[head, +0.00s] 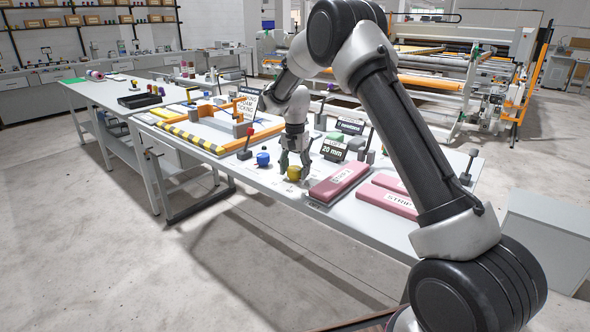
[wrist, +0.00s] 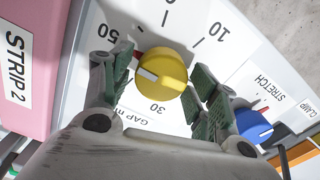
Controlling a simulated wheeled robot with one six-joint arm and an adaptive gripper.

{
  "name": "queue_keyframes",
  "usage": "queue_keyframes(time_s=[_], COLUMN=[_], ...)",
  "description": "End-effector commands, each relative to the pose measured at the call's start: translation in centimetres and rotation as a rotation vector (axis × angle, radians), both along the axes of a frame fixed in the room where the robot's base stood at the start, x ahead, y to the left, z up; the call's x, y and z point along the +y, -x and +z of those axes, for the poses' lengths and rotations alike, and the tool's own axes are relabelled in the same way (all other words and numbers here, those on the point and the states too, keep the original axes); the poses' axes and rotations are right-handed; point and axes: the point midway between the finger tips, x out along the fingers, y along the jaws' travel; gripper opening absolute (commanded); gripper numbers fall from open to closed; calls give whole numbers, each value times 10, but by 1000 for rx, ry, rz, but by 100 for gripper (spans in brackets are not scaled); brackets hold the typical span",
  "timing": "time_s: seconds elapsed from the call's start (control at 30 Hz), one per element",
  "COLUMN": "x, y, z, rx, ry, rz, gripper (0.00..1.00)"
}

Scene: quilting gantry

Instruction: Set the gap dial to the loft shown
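The yellow gap dial (wrist: 170,66) sits on a white panel marked 10, 30 and 50, with part of a "GAP m" label visible. A white line shows on the dial's left side, and a red mark lies beside it toward the 50. In the head view the dial (head: 294,174) is on the table's front edge. A dark sign (head: 333,151) behind it reads "20 mm". My gripper (wrist: 160,84) points down over the dial with a finger on either side. The fingers look open, with a narrow gap at the left; contact at the right is unclear.
A blue stretch dial (wrist: 254,126) is close to my right finger. Pink strip blocks (head: 340,181) lie to the dial's right in the head view. Orange frame (head: 205,138), grey blocks and upright levers stand behind and left.

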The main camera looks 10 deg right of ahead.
Motion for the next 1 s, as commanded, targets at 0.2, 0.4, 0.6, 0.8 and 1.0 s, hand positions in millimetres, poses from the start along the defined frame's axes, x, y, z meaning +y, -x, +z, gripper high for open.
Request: queue_keyframes(time_s=[0.2, 0.4, 0.6, 0.8, 1.0], x=[0, 0, 0, 1, 2], y=[0, 0, 0, -1, -1], z=[0, 0, 1, 1, 1], rx=[0, 0, 0, -1, -1], ry=[0, 0, 0, -1, 0], rz=[0, 10, 72, 208, 392], gripper=[21, 21, 21, 21, 21])
